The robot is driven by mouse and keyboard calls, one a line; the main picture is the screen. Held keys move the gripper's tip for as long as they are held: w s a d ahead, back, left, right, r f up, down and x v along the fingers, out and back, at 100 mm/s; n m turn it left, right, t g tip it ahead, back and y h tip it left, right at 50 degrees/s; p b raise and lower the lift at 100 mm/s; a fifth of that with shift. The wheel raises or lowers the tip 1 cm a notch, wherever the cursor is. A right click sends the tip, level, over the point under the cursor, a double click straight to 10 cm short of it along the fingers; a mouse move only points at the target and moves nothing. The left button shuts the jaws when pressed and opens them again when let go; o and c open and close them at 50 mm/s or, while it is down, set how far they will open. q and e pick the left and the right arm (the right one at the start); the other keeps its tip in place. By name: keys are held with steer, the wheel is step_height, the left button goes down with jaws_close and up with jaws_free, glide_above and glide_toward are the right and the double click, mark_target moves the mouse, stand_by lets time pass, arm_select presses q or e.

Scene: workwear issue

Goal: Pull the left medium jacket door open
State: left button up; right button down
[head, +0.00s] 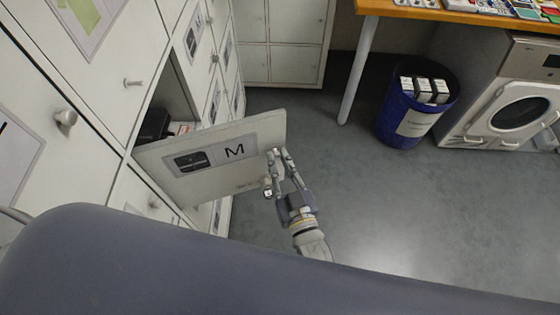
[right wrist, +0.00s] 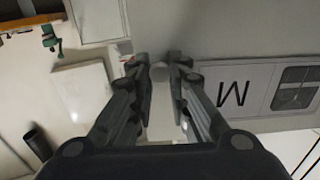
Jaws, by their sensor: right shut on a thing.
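The medium jacket door (head: 215,175) is a white locker door with a label showing a dark pictogram and the letter M. It stands swung well out from the locker front at the left. Its label (right wrist: 255,87) shows upside down in the right wrist view. My right gripper (head: 274,172) is at the door's free edge, shut on the round knob (right wrist: 158,73), which sits between the fingertips. The fingers mostly hide the knob in the head view. My left gripper is not in view.
The compartment behind the door (head: 172,98) is open, with dark items partly hidden inside. Other locker doors with knobs (head: 66,118) are shut. A blue bin (head: 405,128), a table leg (head: 357,70) and a washing machine (head: 470,120) stand at the right. The grey floor (head: 400,220) is clear.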

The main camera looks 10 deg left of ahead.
steer(key=c, duration=1.5)
jaws_free()
steer(key=v, duration=1.2)
